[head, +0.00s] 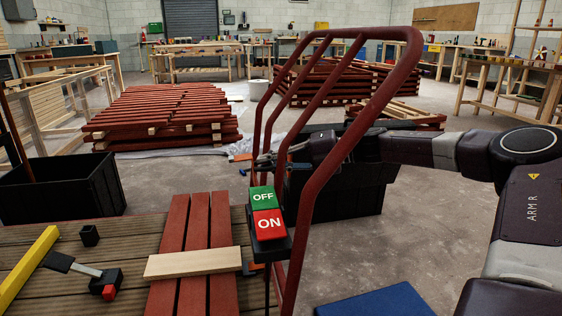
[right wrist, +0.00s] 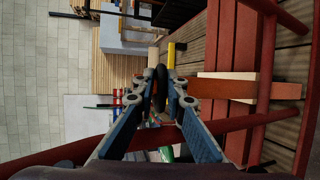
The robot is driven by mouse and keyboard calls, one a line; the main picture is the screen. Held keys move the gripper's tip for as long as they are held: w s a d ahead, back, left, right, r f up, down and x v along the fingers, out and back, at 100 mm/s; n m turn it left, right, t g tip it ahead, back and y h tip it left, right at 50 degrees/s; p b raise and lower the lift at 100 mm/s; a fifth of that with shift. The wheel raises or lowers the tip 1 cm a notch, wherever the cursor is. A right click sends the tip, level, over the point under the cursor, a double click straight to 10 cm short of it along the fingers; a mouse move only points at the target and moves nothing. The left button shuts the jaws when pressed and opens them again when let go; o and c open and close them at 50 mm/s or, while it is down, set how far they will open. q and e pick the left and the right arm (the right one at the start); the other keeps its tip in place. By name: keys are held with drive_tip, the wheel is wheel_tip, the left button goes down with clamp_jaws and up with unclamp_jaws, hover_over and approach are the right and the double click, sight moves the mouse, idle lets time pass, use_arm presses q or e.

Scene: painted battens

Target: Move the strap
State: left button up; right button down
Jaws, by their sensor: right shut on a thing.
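My right gripper (head: 268,162) reaches through the red tubular frame (head: 322,180) from the right, above and behind the OFF/ON switch box. In the right wrist view its blue fingers (right wrist: 160,92) are closed on a narrow black looped piece (right wrist: 160,82), which looks like the strap. The piece stands out past the fingertips. In the head view the held piece is small and dark, and its full length cannot be made out. My left gripper is not in view.
The green OFF and red ON switch box (head: 268,212) is on the frame. A pale batten (head: 193,263) lies across red battens (head: 222,225) on a slatted deck. A black bin (head: 65,187) stands left, red batten stacks (head: 165,115) behind.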

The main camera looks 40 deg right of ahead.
drive_tip(key=shift+a+f, duration=0.1)
drive_tip(key=shift+f, duration=0.2)
drive_tip(key=c, duration=2)
unclamp_jaws()
drive_tip(key=shift+c, duration=0.2)
drive_tip(key=shift+r, duration=0.2)
drive_tip(key=v, duration=1.2)
